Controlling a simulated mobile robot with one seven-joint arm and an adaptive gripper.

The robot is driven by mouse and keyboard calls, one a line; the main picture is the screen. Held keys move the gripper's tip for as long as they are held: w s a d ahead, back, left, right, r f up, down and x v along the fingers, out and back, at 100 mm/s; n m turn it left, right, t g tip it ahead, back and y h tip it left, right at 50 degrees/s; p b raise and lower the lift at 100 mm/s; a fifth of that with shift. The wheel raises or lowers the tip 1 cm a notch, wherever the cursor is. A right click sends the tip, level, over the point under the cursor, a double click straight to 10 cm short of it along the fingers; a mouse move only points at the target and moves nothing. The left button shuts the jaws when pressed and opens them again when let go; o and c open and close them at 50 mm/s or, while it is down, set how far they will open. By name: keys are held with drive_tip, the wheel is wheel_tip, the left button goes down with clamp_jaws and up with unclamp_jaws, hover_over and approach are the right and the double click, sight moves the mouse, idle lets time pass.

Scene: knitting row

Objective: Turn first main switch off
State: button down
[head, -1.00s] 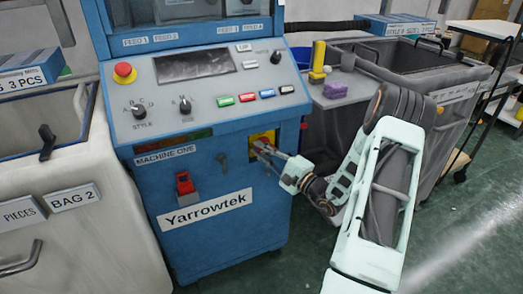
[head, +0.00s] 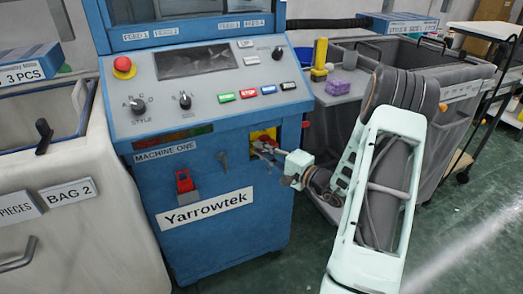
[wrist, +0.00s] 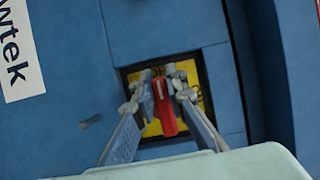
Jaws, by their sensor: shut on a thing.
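The main switch is a red handle (wrist: 166,108) on a yellow plate (wrist: 183,70) in a square recess of the blue machine. In the head view the yellow plate (head: 264,134) sits low on the front panel, right of the "MACHINE ONE" label, and is partly covered by my gripper (head: 261,147). In the wrist view my gripper (wrist: 164,92) has one finger on each side of the red handle and is shut on it. The handle lies nearly upright in that view.
A red part (head: 185,182) and a small key (head: 222,160) stick out left of the switch. Above are a red emergency button (head: 124,67), knobs and coloured buttons. Green floor is clear in front.

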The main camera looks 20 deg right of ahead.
drive_tip(key=shift+d+h, duration=0.3)
drive_tip(key=shift+d, duration=0.3)
drive_tip(key=c, duration=1.9)
unclamp_jaws()
drive_tip(key=shift+c, duration=0.2)
drive_tip(key=shift+a, duration=0.1)
drive_tip(key=v, duration=1.2)
